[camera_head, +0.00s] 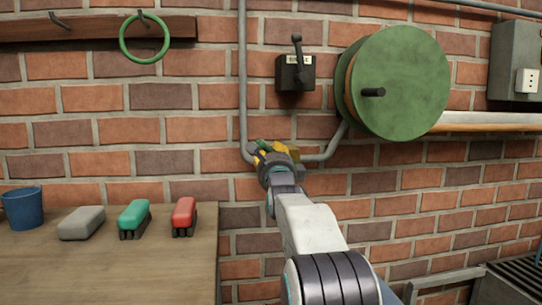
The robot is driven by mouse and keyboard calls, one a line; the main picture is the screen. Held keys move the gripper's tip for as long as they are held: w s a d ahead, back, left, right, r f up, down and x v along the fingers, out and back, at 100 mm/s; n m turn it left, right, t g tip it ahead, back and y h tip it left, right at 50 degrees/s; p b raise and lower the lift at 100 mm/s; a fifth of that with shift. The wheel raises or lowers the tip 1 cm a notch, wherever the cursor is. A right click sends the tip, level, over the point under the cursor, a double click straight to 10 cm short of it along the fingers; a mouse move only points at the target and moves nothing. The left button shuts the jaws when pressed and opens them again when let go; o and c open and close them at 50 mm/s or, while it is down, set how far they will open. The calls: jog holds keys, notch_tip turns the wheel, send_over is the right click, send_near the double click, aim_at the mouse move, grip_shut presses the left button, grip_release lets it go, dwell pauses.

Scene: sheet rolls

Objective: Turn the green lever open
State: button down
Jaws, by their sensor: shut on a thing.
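My gripper (268,154) is in front of the brick wall, at the low bend of a grey pipe. A small piece of the green lever (263,146) shows at its tips, and the gripper is shut on it. The gripper and its wrist hide most of the lever and whatever it is mounted on. The lever's exact angle cannot be told.
A black switch box (294,74) with an upright handle and a large green reel (402,83) are on the wall above. A wooden table (150,270) at the lower left holds a blue cup (22,209), a grey block (81,223), and green (133,216) and red (184,214) brushes. A green ring (144,59) hangs on a hook.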

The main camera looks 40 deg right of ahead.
jog(key=shift+s+d+r+m, duration=0.1)
jog(key=shift+d+m, duration=0.1)
jog(key=shift+m, duration=0.3)
jog(key=c, duration=1)
grip_release()
jog(key=shift+o, duration=0.2)
jog(key=shift+s+r, duration=0.1)
jog(key=v, duration=1.2)
jog(key=shift+a, duration=0.1)
